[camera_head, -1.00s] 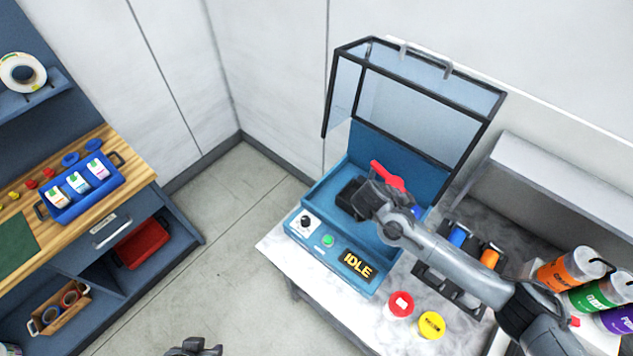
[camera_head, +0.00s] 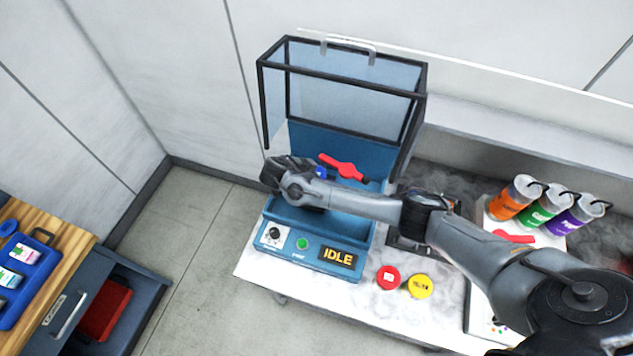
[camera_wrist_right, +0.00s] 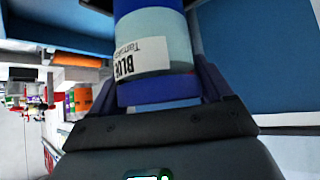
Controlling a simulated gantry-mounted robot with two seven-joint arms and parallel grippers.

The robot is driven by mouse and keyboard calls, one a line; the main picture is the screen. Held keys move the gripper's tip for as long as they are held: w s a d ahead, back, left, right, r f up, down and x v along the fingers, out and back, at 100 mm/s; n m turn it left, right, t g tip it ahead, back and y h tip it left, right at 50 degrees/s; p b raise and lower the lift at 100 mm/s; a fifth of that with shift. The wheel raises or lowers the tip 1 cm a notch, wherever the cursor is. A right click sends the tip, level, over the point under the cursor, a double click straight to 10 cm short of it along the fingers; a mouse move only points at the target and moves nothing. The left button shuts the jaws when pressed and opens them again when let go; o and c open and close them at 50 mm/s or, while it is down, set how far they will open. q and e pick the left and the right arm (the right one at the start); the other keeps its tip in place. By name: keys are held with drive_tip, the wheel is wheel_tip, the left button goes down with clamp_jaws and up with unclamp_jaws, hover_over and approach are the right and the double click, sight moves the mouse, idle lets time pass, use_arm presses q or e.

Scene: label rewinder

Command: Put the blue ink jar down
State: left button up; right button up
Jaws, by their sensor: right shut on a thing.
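In the right wrist view the blue ink jar (camera_wrist_right: 155,45) sits between the fingers of my right gripper (camera_wrist_right: 160,98). It has a pale blue body, a white label reading BLUE and a dark blue band nearest the palm. In the head view my right gripper (camera_head: 280,170) is over the left part of the blue label rewinder (camera_head: 318,218), beside its red handle (camera_head: 343,167). The jar cannot be made out clearly there. A small blue patch (camera_head: 320,172) shows beside the handle; I cannot tell what it is. My left gripper is out of view.
The rewinder's framed clear cover (camera_head: 345,95) stands raised. Orange (camera_head: 513,198), green and purple cans stand right. My arm partly covers a black rack (camera_head: 410,245).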

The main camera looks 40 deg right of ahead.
drive_tip(key=shift+a+f, duration=0.1)
drive_tip(key=shift+f, duration=1.9)
drive_tip(key=shift+w+f, duration=0.1)
drive_tip(key=shift+f, duration=0.1)
drive_tip(key=shift+f, duration=0.1)
drive_tip(key=o, duration=1.4)
